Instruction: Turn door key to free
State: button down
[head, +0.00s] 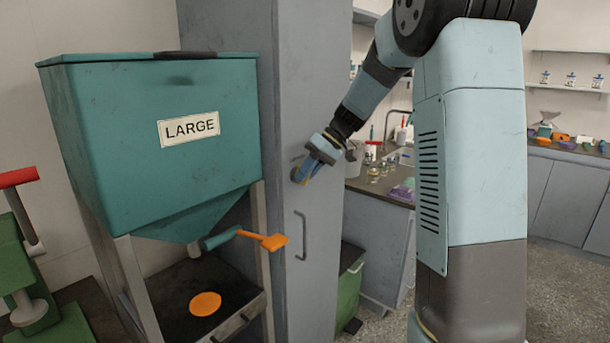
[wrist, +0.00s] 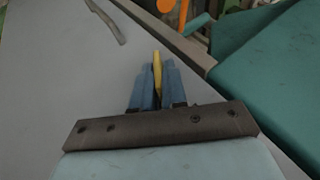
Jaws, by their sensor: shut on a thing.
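The grey door (head: 315,240) of a tall cabinet stands in the middle of the head view. A round lock plate (head: 296,170) sits on it, above a vertical bar handle (head: 301,234). My gripper (head: 304,172) is at the lock. In the wrist view my gripper (wrist: 156,85) is shut on a thin yellow key (wrist: 157,72), held between the blue fingers. The door face (wrist: 60,90) and handle (wrist: 106,20) also show there. The key's far end and the keyhole are hidden, so I cannot tell how the key is turned.
A teal hopper marked LARGE (head: 110,130) stands close to the left of the cabinet, with an orange-handled lever (head: 262,240) below. A counter with a sink (head: 400,160) and a green bin (head: 349,285) are to the right.

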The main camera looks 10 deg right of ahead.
jog(key=m+g+y, duration=0.1)
jog(key=y, duration=0.2)
jog(key=m+g+y, duration=0.1)
jog(key=g+y, duration=0.1)
jog(key=y, duration=0.1)
jog(key=f+m+g+y, duration=0.1)
jog(key=y, duration=0.2)
jog(key=shift+w+d+g, duration=0.2)
jog(key=shift+d+g, duration=0.1)
jog(key=shift+d, duration=0.05)
jog(key=shift+f+y, duration=0.1)
jog(key=shift+y, duration=0.3)
jog(key=c, duration=1.3)
grip_release()
jog(key=shift+o, duration=0.2)
jog(key=v, duration=1.3)
jog(key=shift+w+d, duration=0.15)
jog(key=shift+d, duration=0.15)
